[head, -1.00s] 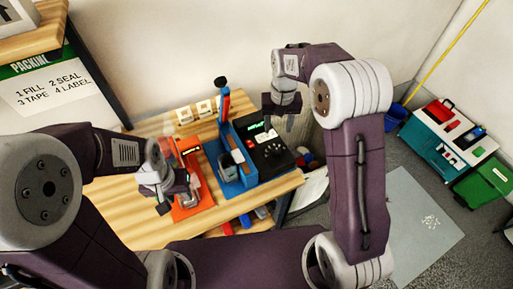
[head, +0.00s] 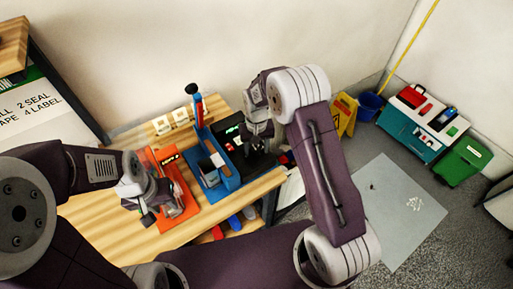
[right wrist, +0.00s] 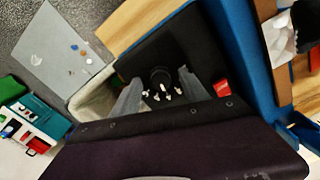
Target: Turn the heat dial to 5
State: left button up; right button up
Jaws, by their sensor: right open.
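The heat dial (right wrist: 160,76) is a round black knob on a black panel (right wrist: 185,50), with small white marks near it, in the right wrist view. My right gripper (right wrist: 160,92) is open, with one grey finger to each side of the dial in that view. I cannot tell whether the fingers touch it. In the head view my right gripper (head: 258,138) is over the black sealer panel (head: 262,164) and hides the dial. My left gripper (head: 160,211) is by the orange device (head: 178,196); its jaw opening is unclear.
A blue sealer frame (head: 222,184) with an upright lever (head: 196,108) stands left of the panel. A red button (right wrist: 222,87) is on the panel's right in the wrist view. White blocks (head: 162,125) are behind on the wooden table (head: 110,230), whose front left is bare.

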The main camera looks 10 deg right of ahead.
grip_shut()
jog(key=shift+m, duration=0.3)
jog(key=shift+w+m+p, duration=0.1)
jog(key=shift+m+p, duration=0.45)
jog(key=shift+m, duration=1.95)
grip_release()
jog(key=shift+r, duration=0.1)
